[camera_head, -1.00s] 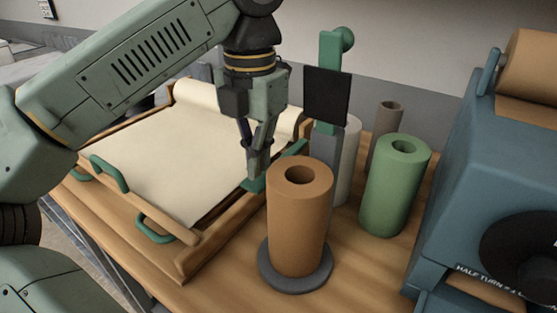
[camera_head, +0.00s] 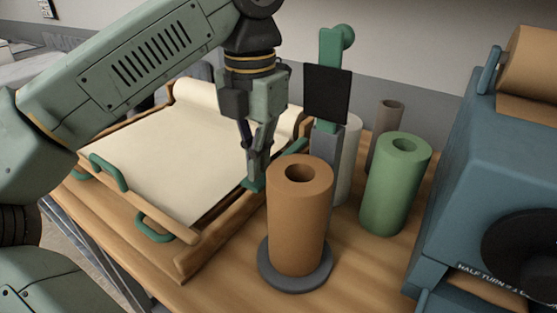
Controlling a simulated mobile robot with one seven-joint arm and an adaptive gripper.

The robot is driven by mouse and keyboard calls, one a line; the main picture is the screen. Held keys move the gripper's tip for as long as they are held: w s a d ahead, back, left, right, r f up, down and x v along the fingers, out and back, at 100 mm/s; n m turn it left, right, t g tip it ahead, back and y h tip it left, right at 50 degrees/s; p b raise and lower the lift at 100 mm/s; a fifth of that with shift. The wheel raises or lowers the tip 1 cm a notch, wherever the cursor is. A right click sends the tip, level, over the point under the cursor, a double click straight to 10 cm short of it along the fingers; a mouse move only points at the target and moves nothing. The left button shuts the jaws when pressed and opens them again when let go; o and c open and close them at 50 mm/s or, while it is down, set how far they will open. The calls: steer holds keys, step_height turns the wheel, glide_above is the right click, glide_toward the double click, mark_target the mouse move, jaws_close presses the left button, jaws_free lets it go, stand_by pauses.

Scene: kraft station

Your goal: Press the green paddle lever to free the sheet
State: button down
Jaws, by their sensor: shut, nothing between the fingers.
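The cream sheet (camera_head: 165,151) lies in the wooden tray (camera_head: 203,248), with its far end curled into a roll. A green lever shows as a flat paddle end (camera_head: 253,185) and a bar (camera_head: 293,147) at the tray's right side. My gripper (camera_head: 255,178) is shut and empty, pointing down with its fingertips at the paddle end. The tips appear to touch the paddle, and they hide part of the lever.
A brown roll (camera_head: 300,220) on a grey round base stands close to the right of my gripper. A green roll (camera_head: 392,190), a dark panel on a post (camera_head: 327,95) and a blue machine (camera_head: 480,160) stand farther right. Green handles (camera_head: 108,172) stick out at the tray's front left.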

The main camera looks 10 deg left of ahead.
mark_target(257, 180)
steer(key=shift+f+b, duration=2.25)
steer(key=shift+f, duration=1)
steer(key=shift+r, duration=0.2)
step_height(257, 180, up, 11)
steer(key=p, duration=0.9)
